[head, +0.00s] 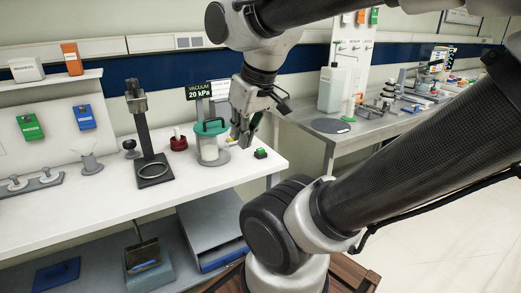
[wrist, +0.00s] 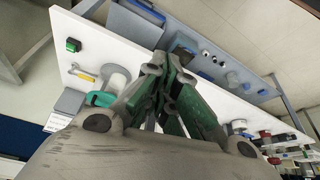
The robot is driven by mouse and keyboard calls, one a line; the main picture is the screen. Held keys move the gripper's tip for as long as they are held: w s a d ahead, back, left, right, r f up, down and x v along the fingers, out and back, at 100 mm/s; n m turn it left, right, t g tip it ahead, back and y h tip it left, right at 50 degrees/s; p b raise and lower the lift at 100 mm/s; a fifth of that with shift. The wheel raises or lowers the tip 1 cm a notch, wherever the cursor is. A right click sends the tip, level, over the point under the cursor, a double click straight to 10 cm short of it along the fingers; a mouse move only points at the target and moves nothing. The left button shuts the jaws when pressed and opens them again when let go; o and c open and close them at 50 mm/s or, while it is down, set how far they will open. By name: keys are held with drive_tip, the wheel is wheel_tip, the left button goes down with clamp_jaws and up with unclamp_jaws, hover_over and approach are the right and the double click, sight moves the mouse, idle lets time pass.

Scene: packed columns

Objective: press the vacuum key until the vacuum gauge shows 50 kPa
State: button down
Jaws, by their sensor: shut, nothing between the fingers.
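The vacuum key (head: 261,153) is a small dark block with a green top near the right end of the white bench. It also shows in the wrist view (wrist: 73,45) at the upper left. My gripper (head: 243,138) is shut and empty. It hangs above the bench, up and left of the key in the head view, and apart from it. In the wrist view my gripper's fingers (wrist: 172,62) point up the picture, to the right of the key.
A ring stand (head: 153,150) and a red-based item (head: 178,142) stand further left. A second bench with bottles and a dark disc (head: 330,126) is at the right.

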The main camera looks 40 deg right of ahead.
idle(0.8)
drive_tip(key=m+t, duration=0.5)
drive_tip(key=m, duration=2.2)
hover_over(259, 150)
wheel_tip(259, 150, down, 9)
drive_tip(key=shift+f, duration=0.1)
drive_tip(key=shift+f, duration=0.15)
drive_tip(key=shift+f, duration=4.3)
